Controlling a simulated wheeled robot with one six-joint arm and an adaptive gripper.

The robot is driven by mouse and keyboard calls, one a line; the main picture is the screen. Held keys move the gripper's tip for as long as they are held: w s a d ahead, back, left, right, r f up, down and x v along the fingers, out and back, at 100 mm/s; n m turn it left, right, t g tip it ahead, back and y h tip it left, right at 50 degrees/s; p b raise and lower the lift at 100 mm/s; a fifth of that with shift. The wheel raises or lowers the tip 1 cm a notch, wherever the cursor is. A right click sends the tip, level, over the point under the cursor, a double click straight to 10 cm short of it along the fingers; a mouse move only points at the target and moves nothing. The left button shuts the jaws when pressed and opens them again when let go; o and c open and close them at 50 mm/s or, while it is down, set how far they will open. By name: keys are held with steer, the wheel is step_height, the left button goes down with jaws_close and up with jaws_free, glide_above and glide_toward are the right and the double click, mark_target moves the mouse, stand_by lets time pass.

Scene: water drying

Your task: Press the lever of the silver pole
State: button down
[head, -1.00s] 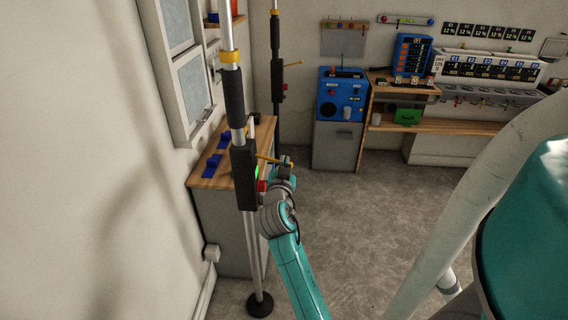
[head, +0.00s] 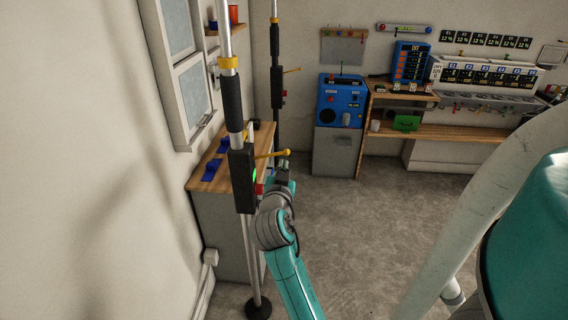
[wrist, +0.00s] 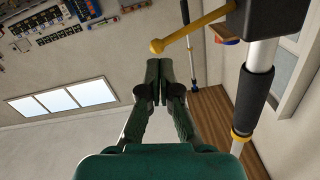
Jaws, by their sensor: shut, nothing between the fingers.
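The silver pole (head: 226,25) stands upright at left of centre in the head view, with black grips and a black box (head: 242,180). Its yellow lever (head: 271,154) sticks out to the right from the box and slopes slightly up to a round knob. My gripper (head: 284,165) is shut and empty just below the knob, with a small apparent gap. In the wrist view, the shut fingertips (wrist: 166,72) are at the centre, the lever (wrist: 190,31) crosses above them in the picture, and the pole (wrist: 260,55) is on the right. The fingertips appear apart from the lever.
A second pole (head: 275,100) with its own yellow lever stands behind. A wooden-topped cabinet (head: 225,225) is behind the silver pole by the left wall. A blue machine (head: 340,100) and a wooden desk (head: 450,127) stand at the back. The floor (head: 350,240) right of my arm is clear.

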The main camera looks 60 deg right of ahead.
steer(key=shift+v, duration=2.5)
steer(key=shift+d, duration=0.1)
stand_by(0.6)
